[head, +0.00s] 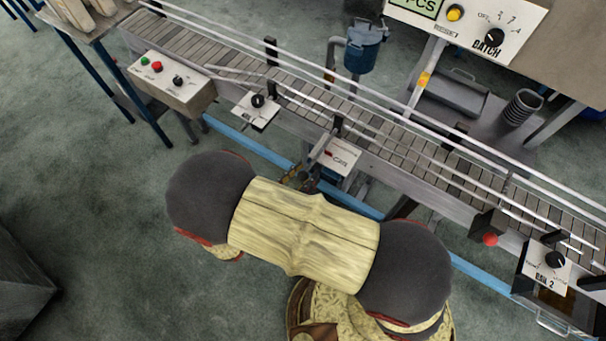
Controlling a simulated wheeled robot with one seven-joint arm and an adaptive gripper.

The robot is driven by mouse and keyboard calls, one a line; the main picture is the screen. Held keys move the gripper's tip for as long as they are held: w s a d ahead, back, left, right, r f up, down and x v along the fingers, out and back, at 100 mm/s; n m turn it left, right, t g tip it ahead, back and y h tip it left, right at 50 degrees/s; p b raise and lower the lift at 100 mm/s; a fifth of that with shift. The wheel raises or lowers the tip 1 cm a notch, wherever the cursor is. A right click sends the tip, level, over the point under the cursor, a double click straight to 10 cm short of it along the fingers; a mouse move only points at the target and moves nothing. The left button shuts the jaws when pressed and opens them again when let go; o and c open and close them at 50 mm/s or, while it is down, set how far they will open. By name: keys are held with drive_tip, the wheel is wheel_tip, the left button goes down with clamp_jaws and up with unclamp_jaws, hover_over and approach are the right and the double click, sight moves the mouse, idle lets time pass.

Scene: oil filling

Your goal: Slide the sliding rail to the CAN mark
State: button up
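A small white plate (343,158) is fixed at the near side of the conveyor, in the middle of the head view. It bears a short red mark and small lettering that may read CAN, too small to be sure. Thin metal guide rails (420,152) run along the conveyor; I cannot tell which part is the sliding rail or where it stands against the mark. My gripper (304,177) shows only in part, as dark and grey pieces just left of the plate. My arm hides the rest, so its fingers and any contact are unclear.
The slatted conveyor (430,148) runs from upper left to lower right. A button box (172,83) and a knob plate (257,108) stand to the left. A second knob box (548,262) and a red knob (490,240) are at right. Open floor (95,190) lies at left.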

drive_tip(key=shift+o, duration=0.2)
drive_tip(key=v, duration=1.2)
drive_tip(key=shift+f, duration=0.15)
